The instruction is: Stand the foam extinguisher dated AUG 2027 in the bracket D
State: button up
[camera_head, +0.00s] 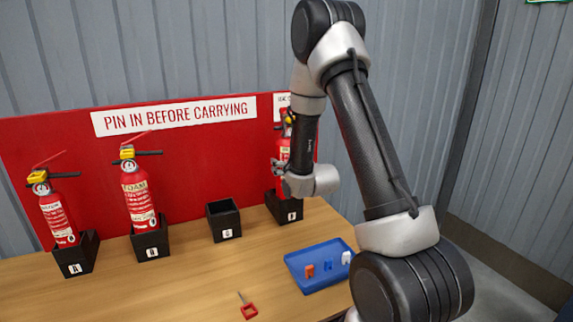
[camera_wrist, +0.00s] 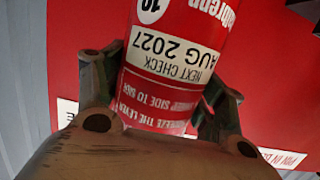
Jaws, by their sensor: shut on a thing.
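A red extinguisher (camera_head: 283,152) stands upright at bracket D (camera_head: 290,207), partly hidden behind my arm. In the wrist view its label (camera_wrist: 170,52) reads NEXT CHECK AUG 2027, upside down. My gripper (camera_head: 284,180) is shut around the extinguisher's body, with one finger on each side in the wrist view (camera_wrist: 165,100). The lower body reaches down to the bracket's opening. Whether its base rests on the bracket floor is hidden.
Bracket A (camera_head: 76,257) and bracket B (camera_head: 151,241) each hold a red extinguisher. The bracket between B and D (camera_head: 223,219) is empty. A blue tray (camera_head: 318,279) with small orange, blue and white pieces and a red-handled pin (camera_head: 249,311) lie on the wooden table.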

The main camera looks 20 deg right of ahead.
jog(key=shift+w+f, duration=0.1)
jog(key=shift+f, duration=1.25)
dwell(0.6)
jog(key=o, duration=1.4)
jog(key=shift+o, duration=1.1)
jog(key=shift+f, duration=0.1)
